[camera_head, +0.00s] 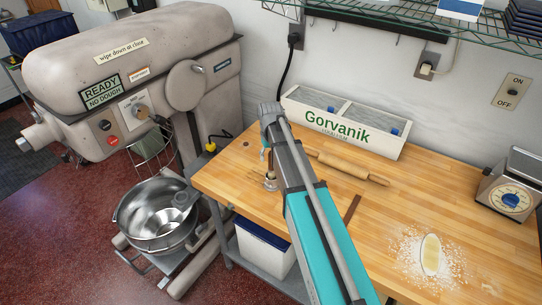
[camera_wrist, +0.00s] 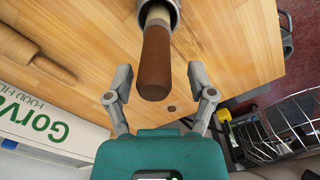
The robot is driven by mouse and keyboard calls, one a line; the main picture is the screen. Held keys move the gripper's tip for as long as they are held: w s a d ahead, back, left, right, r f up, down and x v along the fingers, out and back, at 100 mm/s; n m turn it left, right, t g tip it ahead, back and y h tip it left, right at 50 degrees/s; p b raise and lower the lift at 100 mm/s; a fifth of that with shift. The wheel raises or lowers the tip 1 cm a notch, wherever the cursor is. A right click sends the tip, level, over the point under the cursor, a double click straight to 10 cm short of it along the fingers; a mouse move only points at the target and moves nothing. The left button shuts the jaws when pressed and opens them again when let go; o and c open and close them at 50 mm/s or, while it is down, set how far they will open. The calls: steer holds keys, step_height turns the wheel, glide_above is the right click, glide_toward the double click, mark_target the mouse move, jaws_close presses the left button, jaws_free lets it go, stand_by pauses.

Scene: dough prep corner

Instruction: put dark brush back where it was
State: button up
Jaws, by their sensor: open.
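A dark brown handle (camera_wrist: 156,62) with a pale section, probably the dark brush, stands end-up in a metal cup (camera_wrist: 172,8) in the wrist view. Its lower end is hidden inside the cup. My gripper (camera_wrist: 160,82) is open, with one finger on each side of the handle's near end and visible gaps on both sides. In the head view the metal cup (camera_head: 270,183) stands on the wooden table (camera_head: 225,178), partly behind my arm. My gripper is mostly hidden there.
A rolling pin (camera_head: 345,167) lies right of my arm, before the white Gorvanik bin (camera_head: 345,120). A dark strip (camera_head: 352,207) lies on the table. Floured dough (camera_head: 430,255) and a scale (camera_head: 508,188) are at right. A large mixer (camera_head: 130,70) stands left.

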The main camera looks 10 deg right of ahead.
steer(key=shift+r+p, duration=5.5)
steer(key=shift+r, duration=0.15)
steer(key=shift+s, duration=0.1)
steer(key=s+m, duration=0.1)
steer(key=s, duration=1.9)
steer(key=shift+d+m, duration=0.3)
steer(key=shift+m, duration=0.1)
steer(key=shift+f, duration=0.1)
step_height(320, 180, down, 13)
steer(key=b, duration=1.3)
